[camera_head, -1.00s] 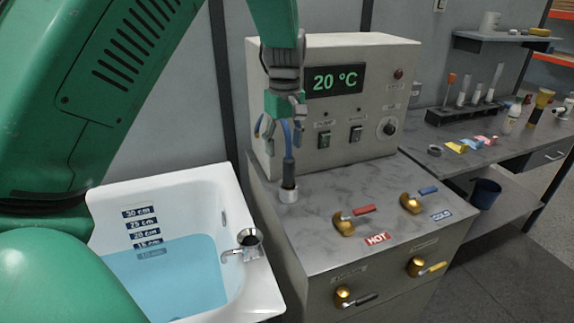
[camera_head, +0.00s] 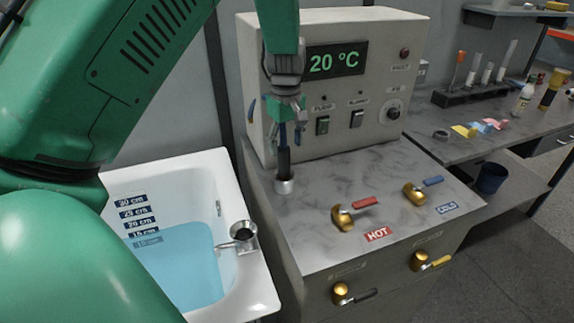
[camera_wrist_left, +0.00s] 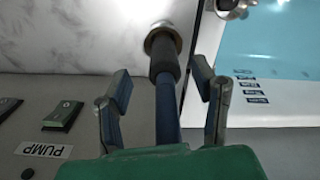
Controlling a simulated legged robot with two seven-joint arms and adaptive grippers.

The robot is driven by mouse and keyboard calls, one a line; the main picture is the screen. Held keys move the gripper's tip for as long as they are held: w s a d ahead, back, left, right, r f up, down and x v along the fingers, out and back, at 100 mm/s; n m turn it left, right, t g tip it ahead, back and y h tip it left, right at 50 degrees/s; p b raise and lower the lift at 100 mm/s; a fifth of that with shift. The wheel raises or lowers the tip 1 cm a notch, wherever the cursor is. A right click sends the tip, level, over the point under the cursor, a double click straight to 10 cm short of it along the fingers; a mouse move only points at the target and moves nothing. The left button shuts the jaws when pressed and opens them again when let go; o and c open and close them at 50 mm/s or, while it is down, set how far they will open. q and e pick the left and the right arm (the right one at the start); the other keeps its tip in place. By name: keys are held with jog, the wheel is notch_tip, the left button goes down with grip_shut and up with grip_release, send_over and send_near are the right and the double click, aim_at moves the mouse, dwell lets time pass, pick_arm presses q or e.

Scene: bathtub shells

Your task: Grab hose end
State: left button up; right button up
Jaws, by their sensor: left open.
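The hose end is a dark grip (camera_head: 284,163) with a blue hose, standing upright in a round metal socket (camera_head: 284,186) on the counter. My left gripper (camera_head: 285,138) points down over it from above. In the left wrist view the dark grip (camera_wrist_left: 164,58) and blue hose (camera_wrist_left: 167,108) lie between the fingers of my left gripper (camera_wrist_left: 161,85). The fingers are spread apart with a gap on each side of the hose. The right gripper is not in view.
The control box (camera_head: 235,60) reads 20 °C and stands close behind the gripper. A white tub (camera_head: 262,290) with blue water is at left. Brass valves (camera_head: 343,219) with red and blue handles sit to the right. A side bench (camera_head: 470,150) is further right.

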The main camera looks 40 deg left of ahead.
aim_at(284, 158)
pick_arm(q)
jog(key=f, duration=0.2)
jog(key=a+f, duration=0.1)
jog(key=f, duration=0.2)
jog(key=shift+a+f, duration=0.15)
jog(key=shift+d, duration=0.25)
jog(key=shift+s+d+r, duration=0.1)
jog(key=shift+d+r, duration=0.1)
jog(key=shift+d, duration=0.05)
grip_shut()
jog(key=shift+a, duration=0.1)
